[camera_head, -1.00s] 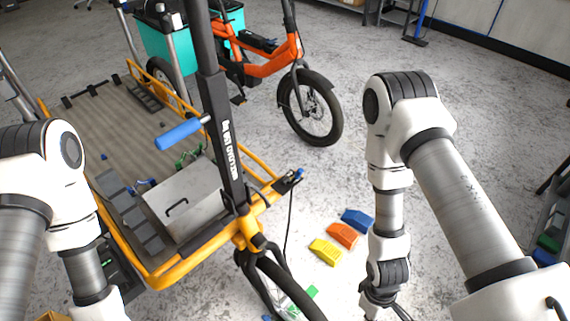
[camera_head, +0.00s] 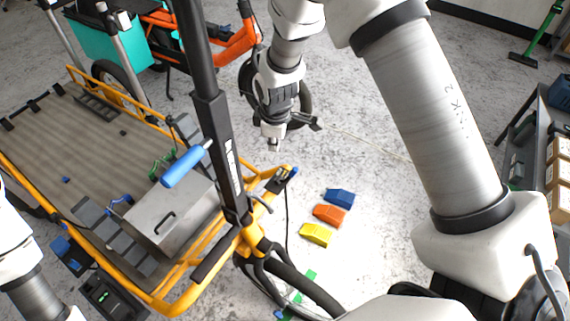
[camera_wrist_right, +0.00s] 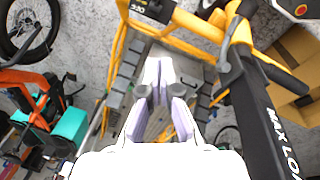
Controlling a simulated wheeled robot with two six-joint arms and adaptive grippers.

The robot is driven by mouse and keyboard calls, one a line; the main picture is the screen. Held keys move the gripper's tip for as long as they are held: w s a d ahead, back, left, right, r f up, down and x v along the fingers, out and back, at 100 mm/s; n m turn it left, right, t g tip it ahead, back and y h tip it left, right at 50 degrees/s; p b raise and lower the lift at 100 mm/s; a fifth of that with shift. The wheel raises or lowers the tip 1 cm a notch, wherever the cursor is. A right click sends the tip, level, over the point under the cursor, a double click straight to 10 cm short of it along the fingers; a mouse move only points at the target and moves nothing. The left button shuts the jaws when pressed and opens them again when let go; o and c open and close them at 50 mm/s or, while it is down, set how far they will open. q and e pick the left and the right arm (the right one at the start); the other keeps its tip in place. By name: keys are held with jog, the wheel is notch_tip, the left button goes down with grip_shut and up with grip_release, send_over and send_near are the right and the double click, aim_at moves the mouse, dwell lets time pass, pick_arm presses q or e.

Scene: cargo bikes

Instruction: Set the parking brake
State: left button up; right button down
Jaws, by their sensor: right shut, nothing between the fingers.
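The cargo bike has a yellow-orange frame (camera_head: 175,301) around a ribbed grey deck and a tall black stem (camera_head: 207,110) with lettering; both also show in the wrist view. A blue grip (camera_head: 185,166) sticks out left of the stem. A small dark fitting with a blue end (camera_head: 283,178) sits on the frame's right corner; I cannot tell which part is the parking brake. My right gripper (camera_head: 273,141) is shut and empty, apart from the fitting and above and beyond it in the picture. Its fingers (camera_wrist_right: 159,78) are together in the wrist view. My left gripper is out of view.
A grey metal box (camera_head: 170,219) stands on the deck. Blue, orange and yellow blocks (camera_head: 330,216) lie on the floor to the right. An orange bike (camera_head: 235,48) stands behind. A shelf with cartons (camera_head: 558,160) is at the right edge. Open floor lies between.

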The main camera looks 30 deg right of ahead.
jog(key=d+f+b, duration=0.1)
jog(key=d+f, duration=0.2)
jog(key=f, duration=0.8)
jog(key=shift+d+f+b, duration=0.15)
jog(key=shift+b, duration=0.15)
jog(key=shift+s, duration=0.1)
